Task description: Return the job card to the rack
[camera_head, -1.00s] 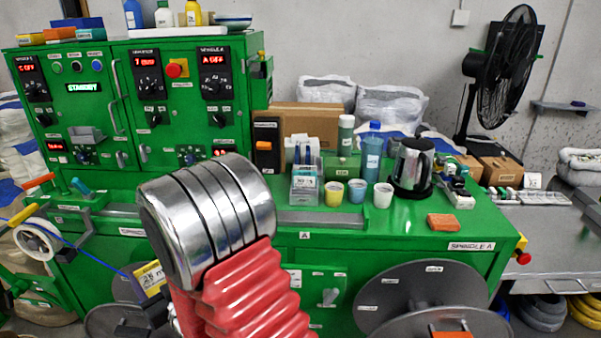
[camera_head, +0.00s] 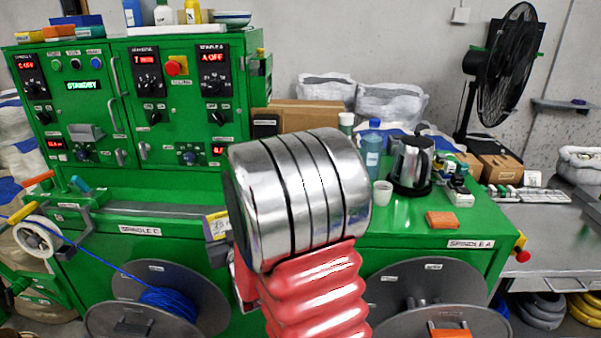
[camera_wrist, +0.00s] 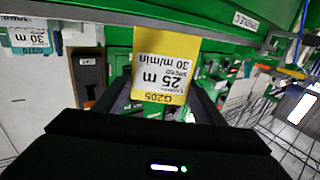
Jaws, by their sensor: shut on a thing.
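The job card (camera_wrist: 165,75) is yellow and white, printed "G205 25 m 30 m/min", and shows upside down in the wrist view. My gripper (camera_wrist: 162,98) is shut on its near end, and the card sticks out past the dark fingers. In the head view a small part of the card (camera_head: 216,224) shows left of my arm, in front of the machine's bench edge. Another card (camera_wrist: 30,38), with a teal band and "30 m", is at the upper left in the wrist view. The rack is hidden behind my arm in the head view.
A white cup (camera_head: 382,194), a blue bottle (camera_head: 373,150), a kettle (camera_head: 411,165) and an orange block (camera_head: 443,221) stand on the green bench (camera_head: 480,225) to the right. A reel with blue cable (camera_head: 168,302) is below left. A fan (camera_head: 505,60) stands behind.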

